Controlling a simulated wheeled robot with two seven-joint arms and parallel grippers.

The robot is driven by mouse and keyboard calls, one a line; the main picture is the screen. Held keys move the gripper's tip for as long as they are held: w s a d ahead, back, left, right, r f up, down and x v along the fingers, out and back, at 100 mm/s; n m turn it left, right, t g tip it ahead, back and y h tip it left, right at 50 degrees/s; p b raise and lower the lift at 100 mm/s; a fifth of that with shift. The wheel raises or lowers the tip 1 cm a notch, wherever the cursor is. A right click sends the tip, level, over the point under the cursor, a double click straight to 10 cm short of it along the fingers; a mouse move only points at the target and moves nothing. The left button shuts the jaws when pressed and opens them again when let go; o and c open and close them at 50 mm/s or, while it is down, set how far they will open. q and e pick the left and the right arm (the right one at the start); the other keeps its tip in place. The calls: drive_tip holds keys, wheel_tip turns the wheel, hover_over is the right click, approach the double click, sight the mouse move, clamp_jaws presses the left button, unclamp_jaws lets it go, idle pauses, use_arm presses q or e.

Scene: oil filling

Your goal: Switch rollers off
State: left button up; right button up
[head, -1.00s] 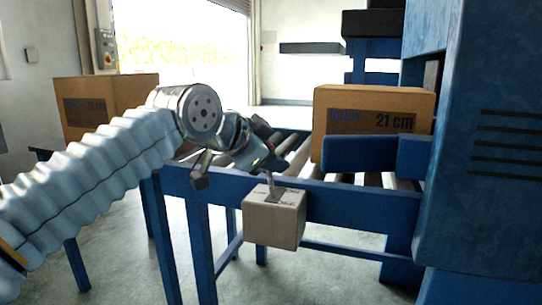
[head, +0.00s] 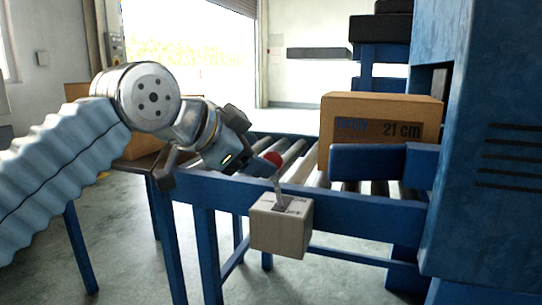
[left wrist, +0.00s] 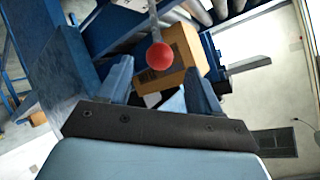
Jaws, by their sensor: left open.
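The roller switch is a pale box (head: 281,226) on the blue conveyor frame's near side. Its thin lever (head: 278,186) rises from the top, leaning slightly left, to a red knob (head: 272,159). My left gripper (head: 240,160) is open, just left of the knob in the head view, and no grip on it shows. In the left wrist view the red knob (left wrist: 159,56) appears between the two spread fingers (left wrist: 160,88), apart from both in the picture. Its depth relative to the fingertips is unclear. My right gripper is not in view.
A cardboard carton (head: 375,132) marked "21 cm" sits on the rollers (head: 292,158) behind a blue side rail (head: 375,164). A tall blue machine (head: 490,150) stands at the right. Another carton (head: 142,146) is partly hidden behind my left arm.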

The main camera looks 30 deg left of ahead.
use_arm(q)
drive_tip(key=v, duration=0.5)
drive_tip(key=shift+s+r+p, duration=0.2)
drive_tip(key=shift+s+p, duration=0.15)
